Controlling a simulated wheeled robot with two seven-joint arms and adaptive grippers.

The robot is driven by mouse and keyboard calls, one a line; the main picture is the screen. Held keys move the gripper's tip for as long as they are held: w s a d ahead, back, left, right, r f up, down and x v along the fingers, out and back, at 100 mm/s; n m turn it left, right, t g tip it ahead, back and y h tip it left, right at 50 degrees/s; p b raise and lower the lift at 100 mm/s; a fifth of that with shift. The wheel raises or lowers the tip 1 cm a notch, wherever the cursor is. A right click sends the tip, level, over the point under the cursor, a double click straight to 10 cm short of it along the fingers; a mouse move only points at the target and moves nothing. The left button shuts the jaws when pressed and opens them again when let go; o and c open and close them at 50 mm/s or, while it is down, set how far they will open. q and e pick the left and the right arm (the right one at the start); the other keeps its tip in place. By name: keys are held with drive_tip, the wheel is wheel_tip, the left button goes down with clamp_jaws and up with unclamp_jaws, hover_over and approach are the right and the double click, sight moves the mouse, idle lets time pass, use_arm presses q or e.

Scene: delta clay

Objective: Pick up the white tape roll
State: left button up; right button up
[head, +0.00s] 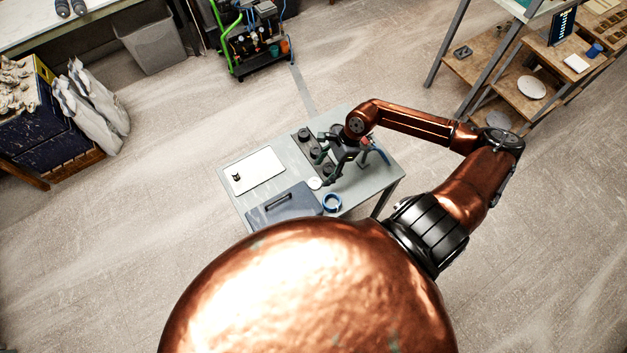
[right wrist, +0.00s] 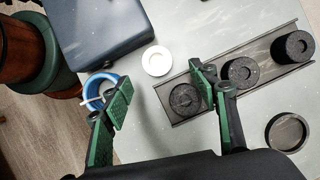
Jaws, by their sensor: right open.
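The white tape roll (head: 315,183) is a small white disc lying flat on the grey table (head: 376,178). It also shows in the right wrist view (right wrist: 157,61), between the dark blue case and a dark rail, with a faint ring at its centre. My right gripper (head: 326,170) is over the table, close to the roll in the picture. In the right wrist view, its green-padded fingers (right wrist: 164,84) are wide apart with nothing held between them. The roll appears beyond the fingertips, clear of both. My left gripper is not in view.
A blue ring-shaped roll (head: 332,202) lies by the dark blue case (head: 284,204). A dark rail (right wrist: 184,104) carries several black round pieces, partly behind a finger. A round dark dish (right wrist: 287,132) lies nearby. A white tray (head: 258,171) is at the table's left.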

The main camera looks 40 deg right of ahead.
sight(315, 182)
drive_tip(key=shift+w+a+f, duration=0.2)
drive_tip(key=shift+a+f, duration=0.45)
drive_tip(key=shift+f, duration=0.2)
drive_tip(key=shift+p+x, duration=0.45)
drive_tip(key=shift+x, duration=0.8)
drive_tip(key=shift+s+a+f, duration=0.15)
drive_tip(key=shift+f, duration=0.5)
drive_tip(key=c, duration=0.7)
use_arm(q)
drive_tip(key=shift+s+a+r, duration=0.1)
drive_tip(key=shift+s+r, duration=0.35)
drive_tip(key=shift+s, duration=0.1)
use_arm(e)
drive_tip(key=shift+c, duration=1.1)
